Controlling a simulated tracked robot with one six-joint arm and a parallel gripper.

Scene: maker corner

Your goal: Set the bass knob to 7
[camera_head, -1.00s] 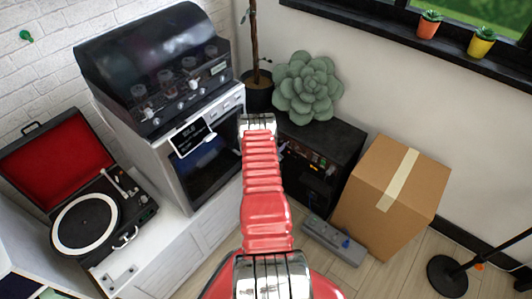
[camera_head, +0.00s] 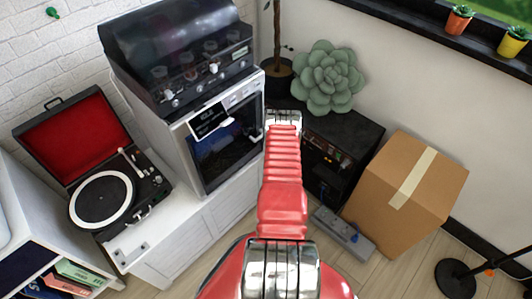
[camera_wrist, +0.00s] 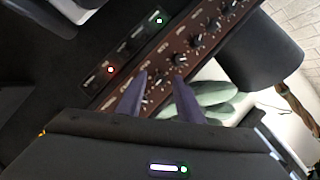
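The amplifier (camera_head: 345,128) is a black box on the floor below the succulent, partly hidden by my red arm in the head view. In the wrist view its brown control panel (camera_wrist: 205,32) runs diagonally, with a row of dark knobs (camera_wrist: 197,41) and a red and a green light. My gripper (camera_wrist: 161,76) has its two purple-grey fingers apart, tips close to the lower-left part of the knob row. A small knob shows near the gap; I cannot tell whether the fingers touch it. The labels are too blurred to read, and the fingers are hidden in the head view.
A cardboard box (camera_head: 405,190) stands right of the amplifier, with a grey pedal (camera_head: 343,232) on the floor before it. A white cabinet with an oven-like machine (camera_head: 222,150) is at left. A big succulent (camera_head: 330,78) rests at the amplifier's back.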

